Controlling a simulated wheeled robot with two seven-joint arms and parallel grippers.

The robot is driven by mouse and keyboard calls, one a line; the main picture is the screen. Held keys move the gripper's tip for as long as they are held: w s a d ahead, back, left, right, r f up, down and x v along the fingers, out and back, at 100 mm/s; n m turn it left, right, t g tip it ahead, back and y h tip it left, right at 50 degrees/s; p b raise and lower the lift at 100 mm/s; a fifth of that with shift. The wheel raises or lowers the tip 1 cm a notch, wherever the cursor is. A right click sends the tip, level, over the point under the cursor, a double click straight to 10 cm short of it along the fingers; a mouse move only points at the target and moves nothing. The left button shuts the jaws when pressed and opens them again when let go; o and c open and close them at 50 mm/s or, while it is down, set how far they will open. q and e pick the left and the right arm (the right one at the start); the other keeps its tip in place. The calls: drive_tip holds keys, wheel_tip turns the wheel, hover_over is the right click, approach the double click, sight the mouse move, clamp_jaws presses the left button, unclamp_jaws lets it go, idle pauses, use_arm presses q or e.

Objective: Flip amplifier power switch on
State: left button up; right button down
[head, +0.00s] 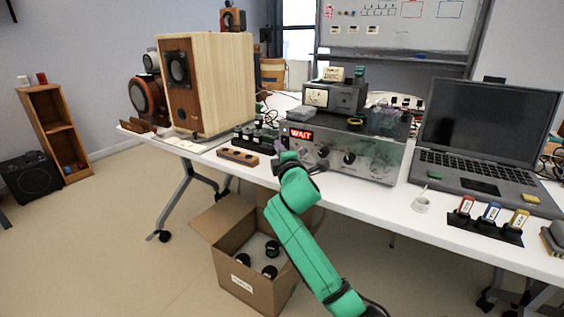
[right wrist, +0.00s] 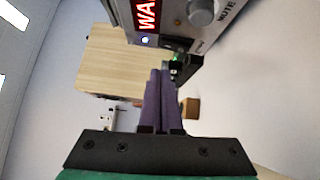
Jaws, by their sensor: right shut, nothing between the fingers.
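The amplifier (head: 376,152) stands on the table, a grey box with knobs on its front and a lit red display (head: 301,135) reading WAIT. My right gripper (head: 279,157) is at the lower left corner of the amplifier's front, its arm rising from below. In the right wrist view its purple fingers (right wrist: 163,75) are together and empty, just below the panel (right wrist: 215,32). A small bluish light (right wrist: 145,40) and a dark part, possibly the power switch (right wrist: 176,44), show near the fingertips. I cannot tell the switch's position or whether the fingers touch it. My left gripper is out of view.
A wooden speaker (head: 225,85) stands left of the amplifier and a laptop (head: 485,125) right of it. A wooden strip with holes (head: 238,156) lies near the front edge. A meter box (head: 335,96) sits on the amplifier. A cardboard box (head: 262,291) is on the floor.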

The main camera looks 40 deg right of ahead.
drive_tip(key=shift+s+a+r, duration=0.25)
drive_tip(key=shift+s+a, duration=0.3)
drive_tip(key=shift+a, duration=0.05)
drive_tip(key=shift+s+a+r, duration=0.2)
drive_tip(key=shift+s+a, duration=0.35)
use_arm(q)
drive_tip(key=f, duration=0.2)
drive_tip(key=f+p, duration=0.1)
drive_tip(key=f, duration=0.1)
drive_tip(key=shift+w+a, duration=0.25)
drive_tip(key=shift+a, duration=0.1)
use_arm(e)
drive_tip(key=v, duration=0.7)
drive_tip(key=shift+s+d+r, duration=0.2)
drive_tip(key=shift+s+r, duration=0.1)
drive_tip(key=shift+r, duration=0.05)
